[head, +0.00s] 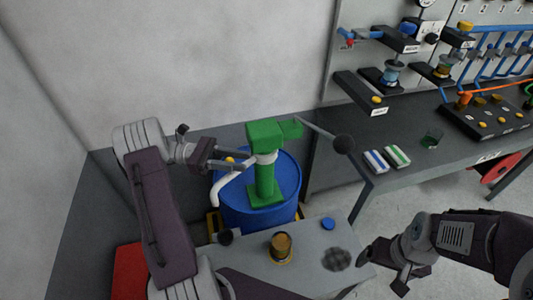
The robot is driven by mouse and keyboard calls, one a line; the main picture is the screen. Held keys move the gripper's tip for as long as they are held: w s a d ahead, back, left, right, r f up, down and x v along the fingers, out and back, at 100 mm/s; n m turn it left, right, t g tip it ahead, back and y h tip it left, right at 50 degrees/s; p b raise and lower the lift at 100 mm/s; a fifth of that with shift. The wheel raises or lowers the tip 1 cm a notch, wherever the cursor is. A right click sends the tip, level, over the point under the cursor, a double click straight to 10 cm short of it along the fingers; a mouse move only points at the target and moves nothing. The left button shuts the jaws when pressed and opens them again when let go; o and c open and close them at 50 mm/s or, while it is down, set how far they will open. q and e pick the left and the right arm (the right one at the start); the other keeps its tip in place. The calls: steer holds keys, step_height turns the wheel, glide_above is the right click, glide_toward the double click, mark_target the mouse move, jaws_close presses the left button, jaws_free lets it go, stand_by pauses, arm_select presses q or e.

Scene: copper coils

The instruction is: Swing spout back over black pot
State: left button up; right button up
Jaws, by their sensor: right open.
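A green pump (264,183) stands on a blue drum (260,218). A pale curved pipe, which looks like the spout (217,190), comes from the pump's left side and bends down at the drum's left edge. A small black object (229,237), possibly the black pot, sits at the near table's back left, close below the spout's end. My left gripper (242,161) is open beside the pump, over the spout's upper part; whether it touches cannot be told. My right gripper (379,272) is open and empty at the near table's right edge.
The near table (310,243) holds a copper-coloured coil or cup (281,246), a blue cap (328,223) and a dark mesh disc (337,260). A lever with a black ball (343,144) reaches right from the pump. A dark workbench (410,160) stands at right.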

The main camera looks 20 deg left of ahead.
arm_select(q)
steer(key=d+r, duration=0.8)
steer(key=d, duration=0.3)
steer(key=shift+d+p, duration=0.35)
